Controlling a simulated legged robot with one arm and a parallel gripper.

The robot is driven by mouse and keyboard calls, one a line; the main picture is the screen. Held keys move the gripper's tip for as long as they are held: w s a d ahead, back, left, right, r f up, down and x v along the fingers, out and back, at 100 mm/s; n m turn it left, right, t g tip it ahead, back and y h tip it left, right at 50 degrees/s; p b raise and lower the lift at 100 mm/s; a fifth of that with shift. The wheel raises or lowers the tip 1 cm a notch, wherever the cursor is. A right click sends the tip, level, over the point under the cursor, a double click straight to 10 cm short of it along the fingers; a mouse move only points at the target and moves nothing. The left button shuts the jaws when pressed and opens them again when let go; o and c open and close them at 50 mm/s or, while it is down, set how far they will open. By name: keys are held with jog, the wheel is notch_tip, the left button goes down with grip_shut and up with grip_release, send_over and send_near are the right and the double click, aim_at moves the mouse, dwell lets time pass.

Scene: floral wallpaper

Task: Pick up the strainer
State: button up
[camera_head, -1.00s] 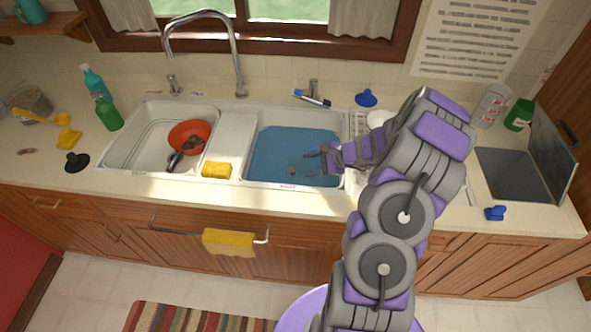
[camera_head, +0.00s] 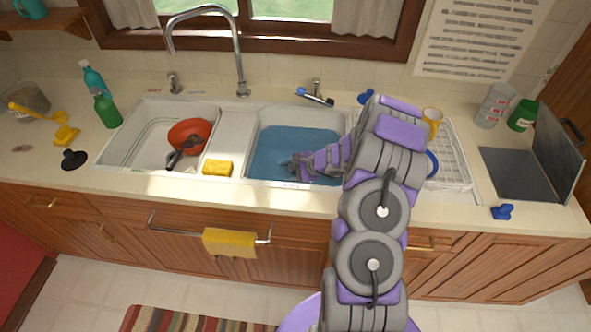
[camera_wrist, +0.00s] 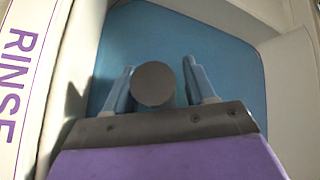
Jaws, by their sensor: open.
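In the wrist view, a round dark grey disc (camera_wrist: 153,86), which looks like the sink strainer, shows between the two fingers of my gripper (camera_wrist: 160,64). The fingers are spread, one on each side of it, and look blue-tinted by the water; I cannot tell whether either touches it. In the head view, my gripper (camera_head: 289,163) is low over the front of the right basin (camera_head: 252,135), which holds blue water.
The basin's front rim, marked RINSE (camera_wrist: 18,85), is close beside my gripper. The left basin (camera_head: 130,140) holds an orange bowl (camera_head: 189,132). A yellow sponge (camera_head: 217,168) lies between the basins. A white dish rack (camera_head: 452,155) stands right of them.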

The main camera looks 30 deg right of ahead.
jog(key=shift+d, duration=0.55)
jog(key=shift+c, duration=1.3)
jog(key=shift+d, duration=0.25)
jog(key=shift+c, duration=1.4)
jog(key=shift+a, duration=0.55)
grip_shut()
jog(key=shift+d, duration=0.1)
